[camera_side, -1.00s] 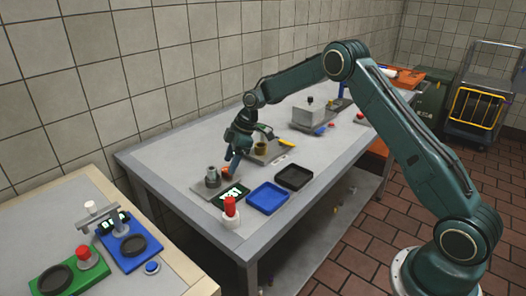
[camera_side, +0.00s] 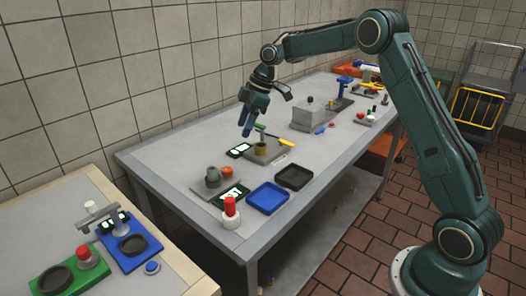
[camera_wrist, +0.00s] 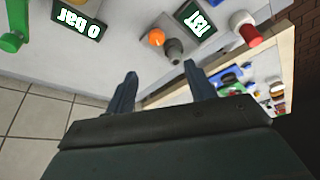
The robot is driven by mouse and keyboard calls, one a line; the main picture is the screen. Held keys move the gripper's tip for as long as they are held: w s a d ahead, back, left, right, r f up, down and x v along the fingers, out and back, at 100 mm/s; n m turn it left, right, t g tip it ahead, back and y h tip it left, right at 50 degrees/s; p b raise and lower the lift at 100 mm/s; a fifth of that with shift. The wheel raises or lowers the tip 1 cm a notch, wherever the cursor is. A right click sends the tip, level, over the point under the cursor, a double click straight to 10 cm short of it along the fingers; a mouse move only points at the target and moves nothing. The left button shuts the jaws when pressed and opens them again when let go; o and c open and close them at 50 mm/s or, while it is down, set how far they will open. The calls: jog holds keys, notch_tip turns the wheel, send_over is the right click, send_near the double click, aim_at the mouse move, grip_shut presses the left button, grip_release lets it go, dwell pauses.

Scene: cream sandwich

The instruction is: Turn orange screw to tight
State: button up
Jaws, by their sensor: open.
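The orange screw (camera_side: 227,170) stands on a grey plate near the front-left end of the long table, beside a grey cylinder (camera_side: 212,178). The screw also shows in the wrist view (camera_wrist: 156,38), beyond my fingertips. My gripper (camera_side: 246,128) is open and empty, raised above the table behind the screw and apart from it. Its two dark fingers also show spread in the wrist view (camera_wrist: 160,78). A green-framed display (camera_side: 234,194) sits in front of the screw; in the wrist view its writing is upside down and hard to read.

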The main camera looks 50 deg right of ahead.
jog(key=s+a+r+m, duration=0.2)
jog(key=s+a+r, duration=0.1)
jog(key=s+r, duration=0.3)
jog(key=s+a+r+m+t+h, duration=0.1)
jog(key=s+a+r+m, duration=0.1)
jog(key=s+r, duration=0.3)
jog(key=shift+s+a+r+m+h, duration=0.3)
jog(key=shift+s+a+r, duration=0.1)
jog(key=shift+s, duration=1.5)
jog(key=w+d+f+n+y, duration=0.1)
jog(key=w+d+f+n, duration=0.2)
jog(key=w+f, duration=1)
jog(key=w+d, duration=0.2)
jog(key=shift+d+g, duration=0.3)
jog(key=shift+d, duration=0.1)
jog(key=shift+f, duration=0.2)
